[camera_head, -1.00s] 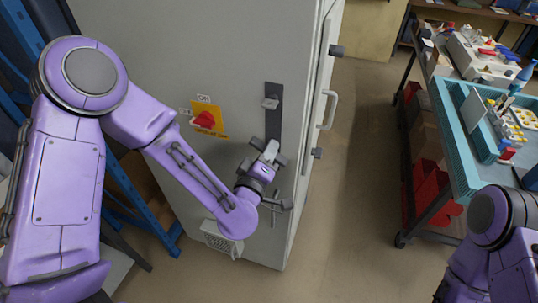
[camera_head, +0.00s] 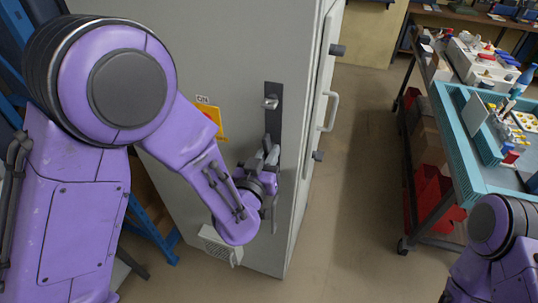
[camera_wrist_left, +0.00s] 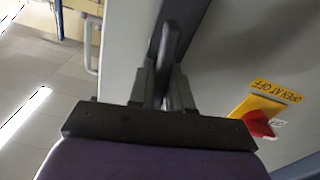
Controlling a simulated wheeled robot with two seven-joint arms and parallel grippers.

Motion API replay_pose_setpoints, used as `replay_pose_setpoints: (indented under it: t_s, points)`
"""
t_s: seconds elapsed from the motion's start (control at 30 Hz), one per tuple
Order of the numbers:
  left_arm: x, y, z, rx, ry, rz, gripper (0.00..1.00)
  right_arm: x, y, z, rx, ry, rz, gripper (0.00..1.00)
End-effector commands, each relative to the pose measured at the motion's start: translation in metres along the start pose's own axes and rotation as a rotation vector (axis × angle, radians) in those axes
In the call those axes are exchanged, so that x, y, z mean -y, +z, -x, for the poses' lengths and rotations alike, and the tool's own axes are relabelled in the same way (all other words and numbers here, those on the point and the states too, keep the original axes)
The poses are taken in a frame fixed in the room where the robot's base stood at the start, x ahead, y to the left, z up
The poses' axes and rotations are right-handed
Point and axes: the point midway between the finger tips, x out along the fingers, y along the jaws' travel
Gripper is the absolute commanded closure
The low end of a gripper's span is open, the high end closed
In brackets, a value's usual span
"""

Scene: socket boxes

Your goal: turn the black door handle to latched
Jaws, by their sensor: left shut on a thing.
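The black door handle's dark plate (camera_head: 273,122) is on the front of the grey cabinet (camera_head: 215,70), near the door's right edge. A silver-grey lock piece sits at its top. In the left wrist view the black handle (camera_wrist_left: 170,42) stands between the two fingers. My left gripper (camera_head: 271,153) is shut on the handle at the lower end of the plate; it also shows in the left wrist view (camera_wrist_left: 165,85). In the head view the gripper hides the handle's gripped part. My right arm shows at the lower right, its gripper out of view.
A red switch on a yellow plate (camera_wrist_left: 262,118) is left of the handle, partly hidden by my arm in the head view. A pale bar handle (camera_head: 329,111) is on the cabinet's side. A teal-topped cart (camera_head: 455,150) stands right, with clear floor (camera_head: 355,180) between.

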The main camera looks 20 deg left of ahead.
Motion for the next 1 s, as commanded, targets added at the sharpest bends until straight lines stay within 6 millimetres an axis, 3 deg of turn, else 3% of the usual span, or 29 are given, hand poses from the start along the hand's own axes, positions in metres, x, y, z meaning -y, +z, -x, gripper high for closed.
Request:
replay_pose_setpoints:
  t_s: [0.4, 0.9, 0.93, 1.0]
  points:
    - [-0.0005, 0.0022, 0.001, 0.006, 0.003, -0.159, 1.0, 0.0002, 0.0009, -0.0021, 0.0, 0.0, 0.0, 0.57]
    - [-0.0003, 0.0025, 0.0011, 0.007, 0.003, -0.174, 1.0, 0.0002, 0.0009, -0.0022, 0.0, 0.0, 0.0, 0.57]
    - [-0.0003, 0.0025, 0.0011, 0.007, 0.003, -0.174, 0.75, 0.0002, 0.0009, -0.0022, 0.0, 0.0, 0.0, 0.57]
    - [-0.0003, 0.0022, 0.001, 0.006, 0.002, -0.173, 0.61, 0.0002, 0.0009, -0.0022, 0.0, 0.0, 0.0, 0.57]
